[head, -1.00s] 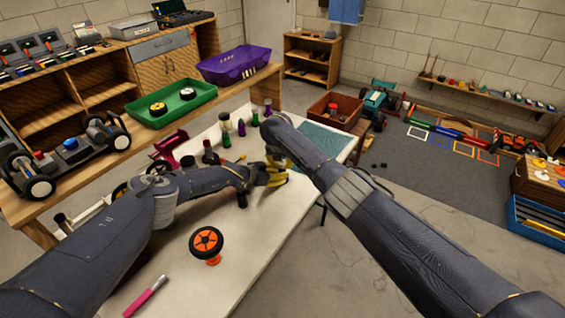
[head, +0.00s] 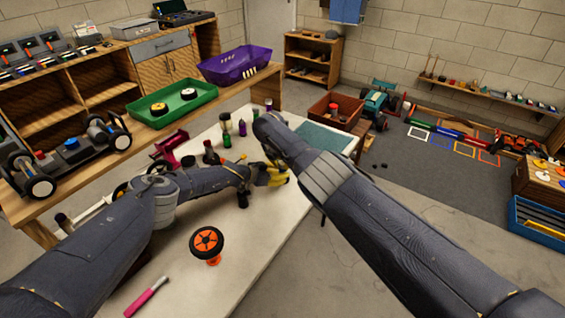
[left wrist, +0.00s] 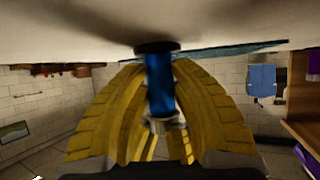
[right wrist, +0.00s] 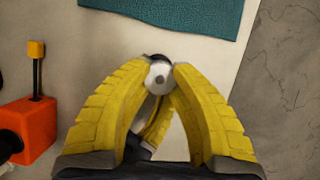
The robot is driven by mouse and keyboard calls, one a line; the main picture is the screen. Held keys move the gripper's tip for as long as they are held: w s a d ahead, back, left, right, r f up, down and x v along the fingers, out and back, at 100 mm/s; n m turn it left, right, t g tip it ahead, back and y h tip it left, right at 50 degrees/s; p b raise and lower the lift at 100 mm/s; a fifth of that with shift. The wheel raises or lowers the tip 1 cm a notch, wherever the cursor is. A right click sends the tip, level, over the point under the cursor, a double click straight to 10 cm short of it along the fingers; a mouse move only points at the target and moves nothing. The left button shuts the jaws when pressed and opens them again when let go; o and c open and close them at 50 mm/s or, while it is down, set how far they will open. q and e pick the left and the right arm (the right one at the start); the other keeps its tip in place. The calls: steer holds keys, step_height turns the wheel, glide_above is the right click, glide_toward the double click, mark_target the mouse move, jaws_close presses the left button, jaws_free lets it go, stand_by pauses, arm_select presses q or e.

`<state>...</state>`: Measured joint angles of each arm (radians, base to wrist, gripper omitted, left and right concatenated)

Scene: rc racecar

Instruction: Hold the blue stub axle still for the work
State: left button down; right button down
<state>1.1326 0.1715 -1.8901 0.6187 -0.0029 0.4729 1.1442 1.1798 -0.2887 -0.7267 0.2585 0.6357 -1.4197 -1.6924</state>
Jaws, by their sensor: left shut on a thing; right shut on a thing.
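The blue stub axle (left wrist: 160,82) is a short blue cylinder with a dark disc at one end and a silvery piece (left wrist: 168,124) at the other. In the left wrist view it stands between the yellow fingers of my left gripper (left wrist: 160,95), which is shut on it. The left gripper's yellow fingers also show low over the table in the head view (head: 272,177). In the right wrist view my right gripper (right wrist: 160,74) is shut on a silvery round piece (right wrist: 158,76). Whether that piece belongs to the axle is unclear. My right arm hides the right gripper in the head view.
An orange wheel (head: 207,242) and a pink-handled tool (head: 147,296) lie on the white table (head: 255,235). Several small bottles (head: 226,138) stand behind the grippers. A teal mat (head: 325,137) lies at the table's far end. An orange block (right wrist: 28,125) shows beside the right gripper.

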steer(key=shift+s+f, duration=0.1)
steer(key=shift+f, duration=0.05)
steer(key=c, duration=1)
jaws_free()
steer(key=shift+a+r, duration=0.1)
steer(key=shift+r, duration=0.15)
steer(key=shift+s+a+r, duration=0.1)
steer(key=shift+a+r, duration=0.05)
steer(key=shift+r, duration=0.15)
steer(key=v, duration=1.1)
